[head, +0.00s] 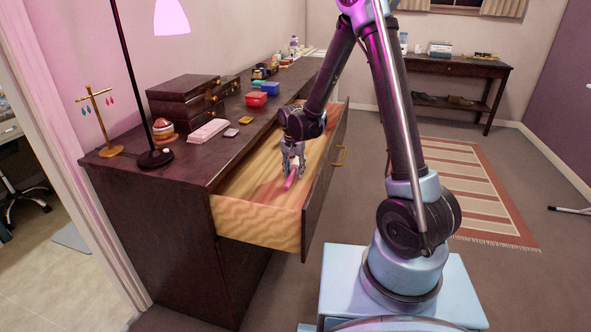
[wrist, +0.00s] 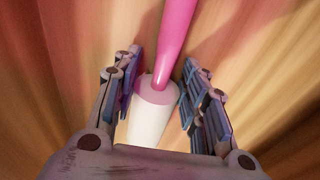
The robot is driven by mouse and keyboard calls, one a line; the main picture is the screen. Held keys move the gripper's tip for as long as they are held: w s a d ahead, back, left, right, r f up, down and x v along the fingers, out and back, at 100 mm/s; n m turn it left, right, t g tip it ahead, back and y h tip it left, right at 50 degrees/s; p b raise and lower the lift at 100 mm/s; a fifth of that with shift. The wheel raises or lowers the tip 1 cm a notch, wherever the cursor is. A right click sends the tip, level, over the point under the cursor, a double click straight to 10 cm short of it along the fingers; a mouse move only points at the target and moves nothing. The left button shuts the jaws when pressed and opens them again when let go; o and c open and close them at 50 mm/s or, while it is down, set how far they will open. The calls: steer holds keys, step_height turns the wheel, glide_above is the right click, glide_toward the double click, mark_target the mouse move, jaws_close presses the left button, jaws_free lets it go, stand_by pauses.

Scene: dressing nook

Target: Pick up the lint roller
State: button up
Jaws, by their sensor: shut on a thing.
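The lint roller has a pink handle (wrist: 177,42) and a white roll (wrist: 149,123) in the wrist view. In the head view its pink handle (head: 291,182) shows below the fingers, inside the open drawer (head: 256,222). My gripper (wrist: 163,88) is shut on the lint roller, with one finger on each side of the white roll near the handle end. In the head view my gripper (head: 292,158) is down in the drawer. The near end of the roll is hidden by the gripper body. I cannot tell whether the roller touches the drawer floor.
On the dresser top (head: 190,160) are a lamp (head: 155,157), a jewelry stand (head: 110,151), a dark box (head: 185,100), a pink case (head: 208,131) and red and blue containers (head: 257,99). The drawer looks otherwise empty.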

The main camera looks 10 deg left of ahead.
mark_target(294, 170)
steer(key=shift+r, duration=0.15)
step_height(294, 170, up, 10)
stand_by(0.7)
